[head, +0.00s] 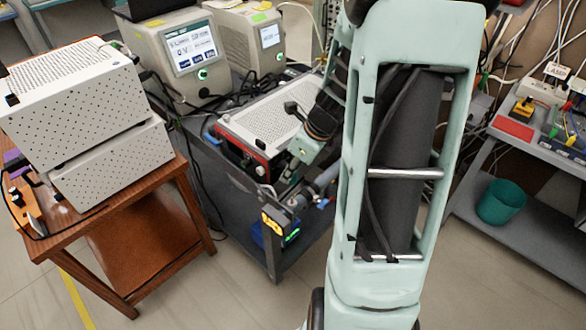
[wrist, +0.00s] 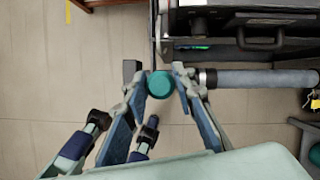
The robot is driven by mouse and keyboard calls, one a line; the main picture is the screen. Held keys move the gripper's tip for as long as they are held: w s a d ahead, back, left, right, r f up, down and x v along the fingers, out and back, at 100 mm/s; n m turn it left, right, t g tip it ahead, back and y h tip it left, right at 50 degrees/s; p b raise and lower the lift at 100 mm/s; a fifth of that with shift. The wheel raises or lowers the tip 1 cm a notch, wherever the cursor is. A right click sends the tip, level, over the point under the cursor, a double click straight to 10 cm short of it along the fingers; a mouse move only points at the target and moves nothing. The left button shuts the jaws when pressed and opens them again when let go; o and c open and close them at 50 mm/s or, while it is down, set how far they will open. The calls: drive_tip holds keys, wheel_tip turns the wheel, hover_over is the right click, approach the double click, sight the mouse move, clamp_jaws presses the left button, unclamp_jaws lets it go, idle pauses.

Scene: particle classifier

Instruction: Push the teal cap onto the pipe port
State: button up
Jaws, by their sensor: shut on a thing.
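The teal cap (wrist: 160,85) sits between the two fingertips of my gripper (wrist: 164,82) in the wrist view. The gripper is shut on it. The round face of the cap shows, and a teal edge shows behind the right finger. The grey pipe (wrist: 260,78) lies level to the right, with a dark and metallic collar at its port end (wrist: 207,78), close beside the right finger. That finger partly hides the space between cap and port, so I cannot tell whether they touch. In the head view the pipe (head: 327,178) shows at the cart's front, and my arm hides much around it.
A dark cart (head: 255,215) carries a white perforated device (head: 270,118) above the pipe. A wooden table (head: 125,245) with stacked metal boxes (head: 75,95) stands left. A grey shelf with a teal bin (head: 501,202) stands right. Open floor lies in front.

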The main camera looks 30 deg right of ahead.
sight(292, 184)
drive_tip(key=shift+f+b, duration=2.3)
drive_tip(key=shift+f, duration=0.65)
drive_tip(key=shift+f+b, duration=1.15)
drive_tip(key=shift+f, duration=0.65)
drive_tip(key=shift+c, duration=0.2)
drive_tip(key=o, duration=1.1)
drive_tip(key=shift+o, duration=0.2)
drive_tip(key=shift+r, duration=0.2)
drive_tip(key=v, duration=1.1)
drive_tip(key=shift+s+r, duration=0.3)
drive_tip(key=shift+r, duration=0.05)
